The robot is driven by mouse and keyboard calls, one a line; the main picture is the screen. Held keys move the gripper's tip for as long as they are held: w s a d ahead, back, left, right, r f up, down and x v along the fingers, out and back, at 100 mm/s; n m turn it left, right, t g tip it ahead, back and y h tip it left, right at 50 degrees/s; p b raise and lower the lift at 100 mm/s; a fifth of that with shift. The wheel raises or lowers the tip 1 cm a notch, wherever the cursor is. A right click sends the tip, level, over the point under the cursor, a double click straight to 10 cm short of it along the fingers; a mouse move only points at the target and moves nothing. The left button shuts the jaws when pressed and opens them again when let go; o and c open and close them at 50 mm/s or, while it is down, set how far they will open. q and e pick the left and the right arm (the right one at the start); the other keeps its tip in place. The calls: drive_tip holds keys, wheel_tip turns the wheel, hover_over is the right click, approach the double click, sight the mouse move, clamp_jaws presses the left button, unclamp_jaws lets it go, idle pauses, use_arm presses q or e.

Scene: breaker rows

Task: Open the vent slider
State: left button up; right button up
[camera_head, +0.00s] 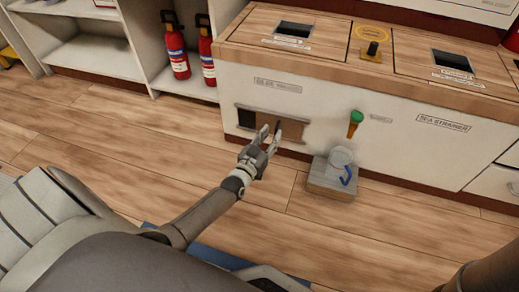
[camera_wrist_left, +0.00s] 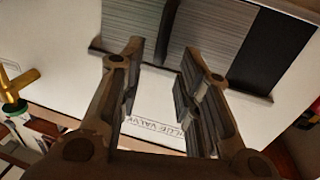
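The vent slider (camera_head: 292,129) is a brown panel low on the white cabinet front, with a dark gap (camera_head: 247,118) at its left end. In the left wrist view the slider (camera_wrist_left: 210,32) is a ribbed panel, with the dark gap (camera_wrist_left: 270,52) on the right. Its upright dark handle (camera_wrist_left: 166,30) shows between and beyond my fingertips. My left gripper (camera_head: 268,138) is in front of the slider. In the left wrist view its fingers (camera_wrist_left: 160,72) are spread apart, with nothing clearly gripped. Contact with the handle cannot be told. My right gripper is out of view.
A green-knobbed lever (camera_head: 356,121) is right of the slider. A grey block with a blue hook (camera_head: 333,175) stands on the floor below it. Fire extinguishers (camera_head: 176,50) stand in the shelf at left. The wooden floor (camera_head: 110,140) at left is clear.

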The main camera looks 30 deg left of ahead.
use_arm(q)
drive_tip(key=s, duration=0.9)
drive_tip(key=shift+d, duration=0.2)
